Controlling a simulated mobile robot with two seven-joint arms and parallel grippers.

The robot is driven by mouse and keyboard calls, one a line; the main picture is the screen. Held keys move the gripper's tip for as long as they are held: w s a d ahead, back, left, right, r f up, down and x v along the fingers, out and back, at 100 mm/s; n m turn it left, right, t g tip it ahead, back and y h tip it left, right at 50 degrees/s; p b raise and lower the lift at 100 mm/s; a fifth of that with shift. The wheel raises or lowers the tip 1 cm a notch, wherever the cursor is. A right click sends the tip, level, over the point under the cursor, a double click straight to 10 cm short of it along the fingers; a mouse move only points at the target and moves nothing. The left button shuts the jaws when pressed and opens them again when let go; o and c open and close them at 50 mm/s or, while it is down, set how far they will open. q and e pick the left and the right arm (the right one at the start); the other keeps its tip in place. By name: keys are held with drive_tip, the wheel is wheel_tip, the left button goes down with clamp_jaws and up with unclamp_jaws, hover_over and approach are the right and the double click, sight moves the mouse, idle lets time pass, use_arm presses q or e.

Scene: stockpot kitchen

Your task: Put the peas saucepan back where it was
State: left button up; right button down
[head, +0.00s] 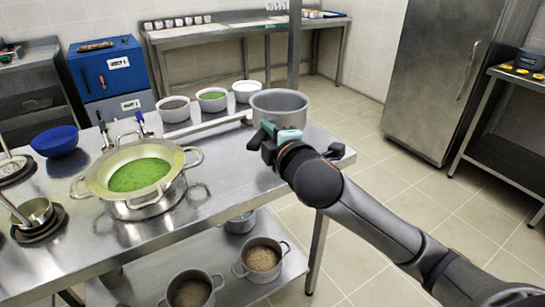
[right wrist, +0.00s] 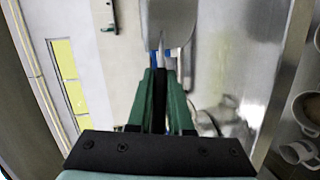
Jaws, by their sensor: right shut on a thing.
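The grey saucepan (head: 280,102) is upright at the right end of the steel table, its long handle (head: 220,121) pointing left. The inside that shows looks bare and grey. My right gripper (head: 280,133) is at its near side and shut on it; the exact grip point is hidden. I cannot tell if its base touches the table. In the right wrist view the closed green fingers (right wrist: 160,100) show, with a grey surface of the saucepan (right wrist: 170,18) beyond. Green peas (head: 138,175) lie in a wide sieve (head: 97,180) over a two-handled pot (head: 150,207). My left gripper is not in view.
White bowls (head: 213,104) line the table's back edge beside the saucepan. A blue bowl (head: 55,141) and a small pan (head: 34,213) are at the left. Pots (head: 262,260) stand on the lower shelf. The table's front right (head: 250,185) is bare. A steel fridge (head: 440,75) stands behind.

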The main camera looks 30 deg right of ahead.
drive_tip(key=w+d+f+b, duration=0.1)
drive_tip(key=f, duration=0.2)
drive_tip(key=w+d+f+b, duration=0.1)
drive_tip(key=f, duration=0.2)
drive_tip(key=w+d+f+b, duration=0.1)
drive_tip(key=w+f, duration=0.1)
drive_tip(key=f, duration=0.1)
drive_tip(key=shift+w+d, duration=0.1)
drive_tip(key=shift+f, duration=0.1)
drive_tip(key=c, duration=1.2)
unclamp_jaws()
drive_tip(key=shift+f, duration=0.1)
drive_tip(key=shift+c, duration=0.2)
drive_tip(key=o, duration=0.4)
